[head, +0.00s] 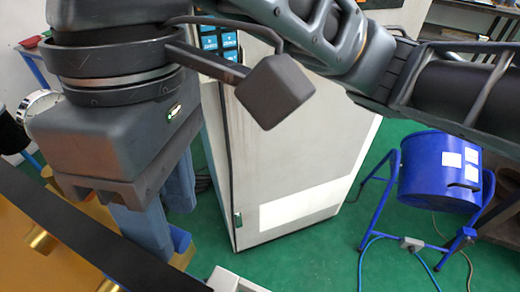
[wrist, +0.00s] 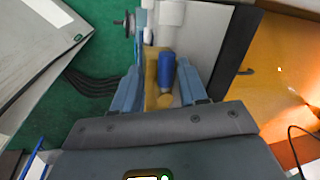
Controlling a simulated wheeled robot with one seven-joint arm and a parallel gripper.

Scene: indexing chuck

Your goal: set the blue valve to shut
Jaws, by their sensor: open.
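In the wrist view a blue cylindrical part (wrist: 166,68), which looks like the blue valve's handle, lies beside a yellow-brass body (wrist: 151,88). My gripper (wrist: 160,72) is open, with one blue-grey finger on each side of these parts. The blue part is nearer the right finger; whether either finger touches it I cannot tell. In the head view my gripper (head: 162,215) points down at the left, and the valve is largely hidden behind it. The handle's exact setting cannot be read.
A white pipe (wrist: 171,15) and a small dark handwheel (wrist: 126,22) are beyond the fingers. A grey cabinet (head: 290,160) stands behind my gripper. A round gauge (head: 38,105) is at the left. A blue drum fan (head: 438,172) stands on green floor at the right.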

